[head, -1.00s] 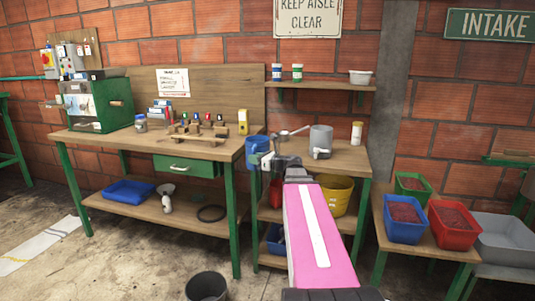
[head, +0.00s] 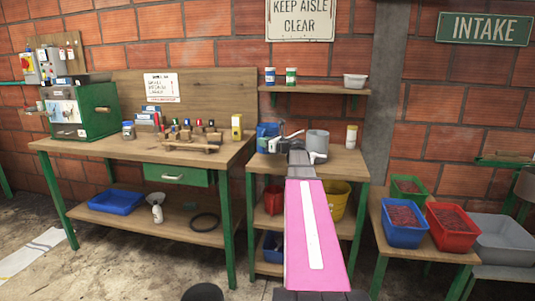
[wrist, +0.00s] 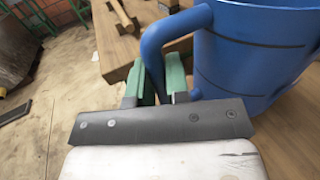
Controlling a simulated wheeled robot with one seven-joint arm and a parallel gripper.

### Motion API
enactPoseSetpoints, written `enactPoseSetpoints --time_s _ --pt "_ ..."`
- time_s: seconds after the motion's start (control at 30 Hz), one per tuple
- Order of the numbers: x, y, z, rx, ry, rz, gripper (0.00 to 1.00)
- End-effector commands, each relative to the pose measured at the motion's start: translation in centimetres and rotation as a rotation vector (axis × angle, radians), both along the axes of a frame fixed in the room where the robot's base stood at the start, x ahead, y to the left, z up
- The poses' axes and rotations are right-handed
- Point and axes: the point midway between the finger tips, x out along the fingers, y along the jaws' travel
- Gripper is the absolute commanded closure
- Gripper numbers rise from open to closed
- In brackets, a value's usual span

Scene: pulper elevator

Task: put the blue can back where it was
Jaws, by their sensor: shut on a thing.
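The blue can (head: 267,134) is a blue cylindrical vessel with a side handle and dark bands; it fills the upper right of the wrist view (wrist: 255,55). My gripper (wrist: 156,82) has its green-padded fingers shut on the can's blue handle. In the head view my gripper (head: 277,145) is at the left part of the small wooden table (head: 340,166), with the can just beyond it. The can looks upright. I cannot tell whether its base touches the tabletop. My gripper and arm partly hide it in the head view.
A grey can (head: 318,141) stands close to the right, with a metal ladle-like item between. A yellow-and-white container (head: 351,136) is farther right. A shelf (head: 315,91) hangs above. The long workbench (head: 90,147) with tools adjoins on the left.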

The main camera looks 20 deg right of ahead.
Motion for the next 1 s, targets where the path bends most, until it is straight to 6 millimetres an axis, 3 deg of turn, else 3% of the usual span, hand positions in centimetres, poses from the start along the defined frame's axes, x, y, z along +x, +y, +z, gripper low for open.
enactPoseSetpoints --time_s 0.1,0.23,0.37,0.7,1.0 --pt "1.2 -1.7 -1.1 0.001 0.001 -0.001 1.00" --pt "1.6 -2.4 -1.7 0.001 -0.001 0.000 1.00" --pt "1.6 -2.5 -2.1 0.001 -0.001 0.001 1.00" --pt "1.6 -2.4 -5.8 0.001 0.000 0.000 1.00" --pt "1.6 -2.4 -5.9 0.001 -0.001 0.000 1.00"
